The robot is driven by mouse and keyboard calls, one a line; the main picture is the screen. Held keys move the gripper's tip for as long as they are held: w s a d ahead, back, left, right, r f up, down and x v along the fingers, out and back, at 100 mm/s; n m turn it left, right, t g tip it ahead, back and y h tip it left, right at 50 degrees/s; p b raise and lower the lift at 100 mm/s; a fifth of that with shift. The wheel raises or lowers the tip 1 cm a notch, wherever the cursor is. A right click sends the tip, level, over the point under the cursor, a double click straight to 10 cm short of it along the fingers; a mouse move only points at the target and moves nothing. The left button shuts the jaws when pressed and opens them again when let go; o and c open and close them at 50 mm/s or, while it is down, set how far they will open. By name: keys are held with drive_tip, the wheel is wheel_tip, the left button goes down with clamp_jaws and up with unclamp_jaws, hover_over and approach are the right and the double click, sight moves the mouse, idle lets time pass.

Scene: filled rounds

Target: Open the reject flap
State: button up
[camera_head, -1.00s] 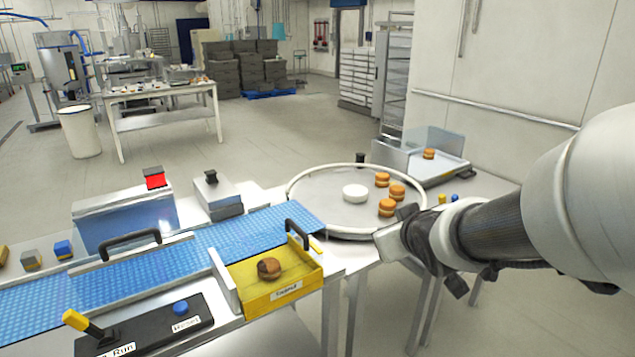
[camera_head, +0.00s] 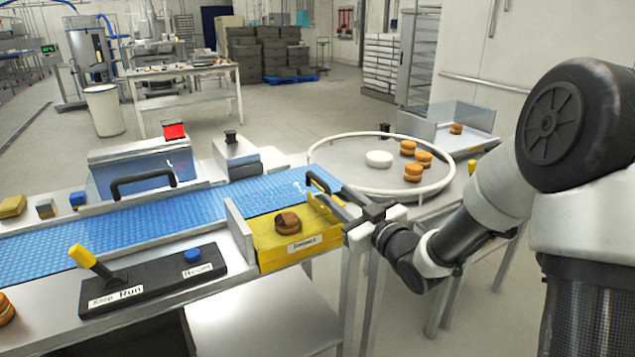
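The yellow bin (camera_head: 285,252) sits at the near edge of the belt, with a partly dark brown round (camera_head: 288,222) inside and a small label on its front. A black handle (camera_head: 322,183) stands at the bin's back right corner, where the belt ends; I take it to be the reject flap's handle. A grey upright plate (camera_head: 238,232) stands at the bin's left. My gripper (camera_head: 350,205) is at the bin's right side, close to the black handle. Its fingers overlap the bin's edge in view, so contact and opening are unclear.
A round rimmed table (camera_head: 340,185) behind my gripper holds several orange rounds (camera_head: 413,172) and a white disc (camera_head: 379,159). The blue belt (camera_head: 150,225) runs left. A control panel (camera_head: 160,285) with a yellow lever (camera_head: 90,262) and blue button (camera_head: 192,256) lies in front.

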sight(311, 174)
drive_tip(key=x, duration=1.1)
drive_tip(key=shift+b, duration=0.35)
drive_tip(key=shift+s, duration=0.1)
clamp_jaws()
